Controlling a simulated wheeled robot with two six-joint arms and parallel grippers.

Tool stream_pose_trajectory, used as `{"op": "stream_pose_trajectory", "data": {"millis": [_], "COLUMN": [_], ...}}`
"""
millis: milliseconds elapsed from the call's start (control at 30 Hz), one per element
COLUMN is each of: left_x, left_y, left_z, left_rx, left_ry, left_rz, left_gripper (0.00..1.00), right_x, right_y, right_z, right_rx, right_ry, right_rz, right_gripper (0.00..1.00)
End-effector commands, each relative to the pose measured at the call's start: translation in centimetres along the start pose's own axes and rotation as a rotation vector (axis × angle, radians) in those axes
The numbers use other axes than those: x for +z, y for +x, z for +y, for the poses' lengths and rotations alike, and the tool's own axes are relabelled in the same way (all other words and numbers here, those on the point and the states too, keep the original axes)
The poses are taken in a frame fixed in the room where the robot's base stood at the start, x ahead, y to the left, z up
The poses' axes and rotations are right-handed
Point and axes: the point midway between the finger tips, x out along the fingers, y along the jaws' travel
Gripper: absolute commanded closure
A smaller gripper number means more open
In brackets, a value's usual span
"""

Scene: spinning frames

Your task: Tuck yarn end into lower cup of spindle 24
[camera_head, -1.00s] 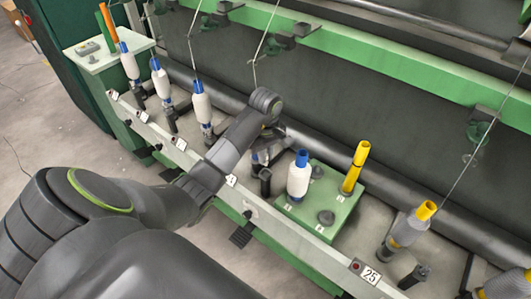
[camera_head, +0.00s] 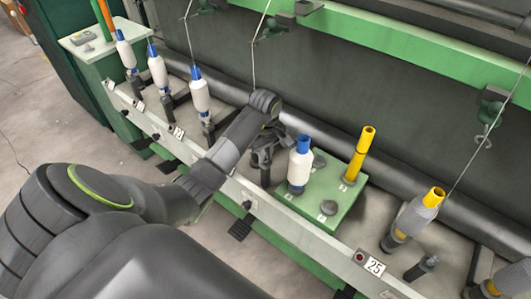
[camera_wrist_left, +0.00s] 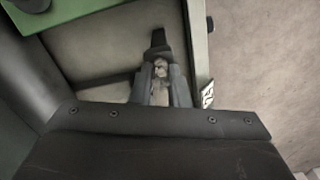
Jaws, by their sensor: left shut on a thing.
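My left gripper (camera_head: 264,158) is at the spindle place just left of the green block, low over the rail. In the left wrist view its fingers (camera_wrist_left: 160,82) are close together around a small pale thing, which I take for the yarn end (camera_wrist_left: 160,68). A thin yarn (camera_head: 253,65) hangs from the guide above down behind my left wrist. Spindle 24 and its lower cup are mostly hidden by my gripper and arm. A number plate (camera_wrist_left: 207,95) shows edge-on beside the fingers, its figures unclear. My right gripper is out of view.
A green block (camera_head: 335,205) right of my gripper carries a white bobbin (camera_head: 300,165) and a yellow tube (camera_head: 359,155). Several wound bobbins stand left along the rail. A grey bobbin (camera_head: 415,218) stands right, near plate 25 (camera_head: 375,266).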

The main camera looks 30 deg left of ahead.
Motion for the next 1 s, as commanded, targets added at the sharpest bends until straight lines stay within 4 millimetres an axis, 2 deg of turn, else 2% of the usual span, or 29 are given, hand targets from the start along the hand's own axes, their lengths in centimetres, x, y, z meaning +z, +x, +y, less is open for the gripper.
{"op": "stream_pose_trajectory", "data": {"millis": [233,267,433,767,867,1000], "left_x": [0.0,0.0,0.0,0.0,0.0,-0.1], "left_y": [0.0,0.0,0.0,-0.1,-0.6,-2.2], "left_z": [0.0,0.0,0.0,0.0,0.0,0.1], "left_rx": [0.000,0.000,0.000,0.000,0.000,0.003], "left_ry": [0.000,0.000,0.000,0.000,0.000,0.001], "left_rz": [0.000,0.000,0.000,0.000,0.000,0.002], "left_gripper": [0.94,0.83,0.60,0.60,0.60,0.60], "right_x": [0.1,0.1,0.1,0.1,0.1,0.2], "right_y": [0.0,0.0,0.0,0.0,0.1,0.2], "right_z": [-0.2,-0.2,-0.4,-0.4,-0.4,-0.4], "right_rx": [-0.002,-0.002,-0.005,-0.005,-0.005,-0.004], "right_ry": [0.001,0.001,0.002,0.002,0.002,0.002], "right_rz": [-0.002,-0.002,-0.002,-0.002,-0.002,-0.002], "right_gripper": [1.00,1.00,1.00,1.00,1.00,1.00]}}
